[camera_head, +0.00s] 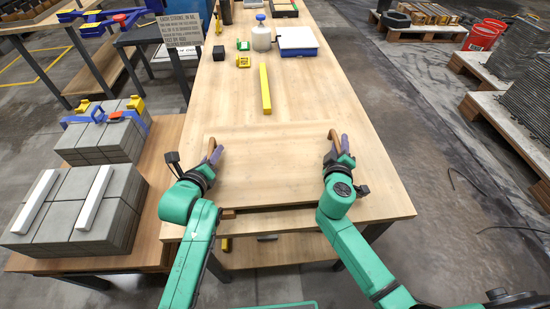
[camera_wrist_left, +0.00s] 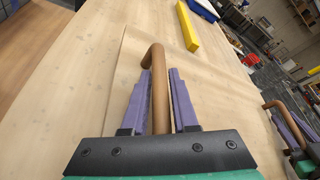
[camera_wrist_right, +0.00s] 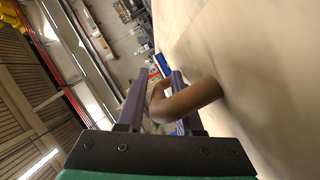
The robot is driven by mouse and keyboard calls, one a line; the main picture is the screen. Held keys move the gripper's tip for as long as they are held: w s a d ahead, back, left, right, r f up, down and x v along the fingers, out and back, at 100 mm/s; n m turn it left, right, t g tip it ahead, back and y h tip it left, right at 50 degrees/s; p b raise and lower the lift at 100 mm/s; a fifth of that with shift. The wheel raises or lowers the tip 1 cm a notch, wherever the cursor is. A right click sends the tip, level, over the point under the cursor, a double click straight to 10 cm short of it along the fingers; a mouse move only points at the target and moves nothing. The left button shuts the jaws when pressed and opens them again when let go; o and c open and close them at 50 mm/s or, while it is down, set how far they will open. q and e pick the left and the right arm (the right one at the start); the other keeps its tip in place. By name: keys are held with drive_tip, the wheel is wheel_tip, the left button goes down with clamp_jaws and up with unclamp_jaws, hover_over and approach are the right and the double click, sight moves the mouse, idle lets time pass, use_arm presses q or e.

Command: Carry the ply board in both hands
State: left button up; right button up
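The ply board (camera_head: 265,170) is a flat, light wood panel at the near end of the wooden table, almost the same colour as the top. A brown bar handle stands at each side of it. My left gripper (camera_head: 214,154) has its purple fingers on both sides of the left handle (camera_wrist_left: 158,85) and looks shut on it. A dark gap shows under the board's front edge; I cannot tell whether the board is clear of the table.
A yellow bar (camera_head: 265,90) lies beyond the board. Grey blocks (camera_head: 90,205) fill the lower table at left. Pallets (camera_head: 415,28) stand at right, with open floor between.

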use_arm(q)
clamp_jaws()
use_arm(e)
drive_tip(key=c, duration=0.4)
clamp_jaws()
idle(0.6)
